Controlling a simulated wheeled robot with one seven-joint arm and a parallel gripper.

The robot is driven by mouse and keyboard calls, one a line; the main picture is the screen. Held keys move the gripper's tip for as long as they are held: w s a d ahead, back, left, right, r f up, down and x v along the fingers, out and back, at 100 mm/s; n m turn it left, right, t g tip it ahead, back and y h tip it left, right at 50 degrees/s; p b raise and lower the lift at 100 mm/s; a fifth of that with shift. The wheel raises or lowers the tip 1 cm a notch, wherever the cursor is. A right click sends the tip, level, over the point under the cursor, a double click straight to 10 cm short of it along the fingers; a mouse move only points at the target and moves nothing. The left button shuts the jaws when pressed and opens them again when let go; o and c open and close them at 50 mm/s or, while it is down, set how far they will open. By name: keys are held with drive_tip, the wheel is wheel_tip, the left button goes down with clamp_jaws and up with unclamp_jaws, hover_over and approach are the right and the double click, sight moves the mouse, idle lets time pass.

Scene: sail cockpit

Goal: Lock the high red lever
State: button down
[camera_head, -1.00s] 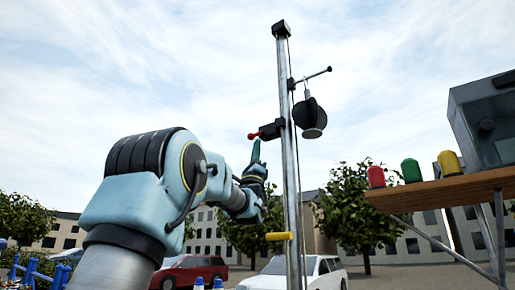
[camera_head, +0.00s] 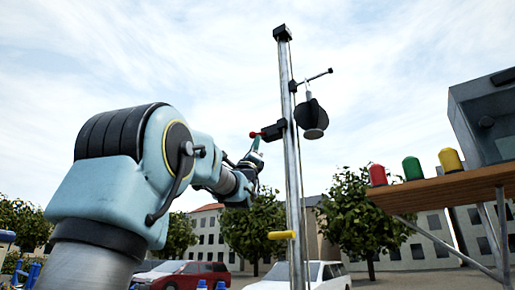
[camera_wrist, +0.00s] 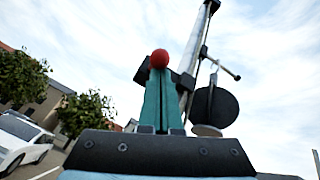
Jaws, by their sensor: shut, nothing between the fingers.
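The high red lever (camera_head: 253,135) is a short dark arm with a red ball tip. It sticks out to the left from a black block (camera_head: 273,130) on the upright metal mast (camera_head: 292,180). My gripper (camera_head: 257,145) is just below the red ball, its teal fingers pointing up. In the wrist view, the red ball (camera_wrist: 159,58) shows at the tips of my shut fingers (camera_wrist: 157,75). Nothing shows between the fingers. I cannot tell whether the fingertips touch the lever. The lever's shaft is mostly hidden in the wrist view.
A yellow handle (camera_head: 281,235) sits lower on the mast. A dark round pulley-like part (camera_head: 311,118) hangs from a side rod right of the mast. A wooden shelf (camera_head: 440,190) at right carries red, green and yellow domes (camera_head: 412,168). Open air lies left of the mast.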

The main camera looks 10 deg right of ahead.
drive_tip(key=r+g, duration=0.1)
drive_tip(key=s+a+r+m+g+b, duration=0.1)
drive_tip(key=r, duration=0.1)
drive_tip(key=a+r+g, duration=0.1)
drive_tip(key=shift+s+r+m+g, duration=0.2)
drive_tip(key=shift+s+m+g, duration=0.2)
drive_tip(key=shift+f+b, duration=0.1)
drive_tip(key=shift+b, duration=0.2)
drive_tip(key=s+r+b+v, duration=0.1)
drive_tip(key=s+b+v, duration=0.1)
drive_tip(key=b+v, duration=0.7)
drive_tip(key=shift+s+a+f, duration=0.35)
drive_tip(key=shift+s+f, duration=0.15)
drive_tip(key=shift+s, duration=0.25)
drive_tip(key=shift+w+f, duration=0.1)
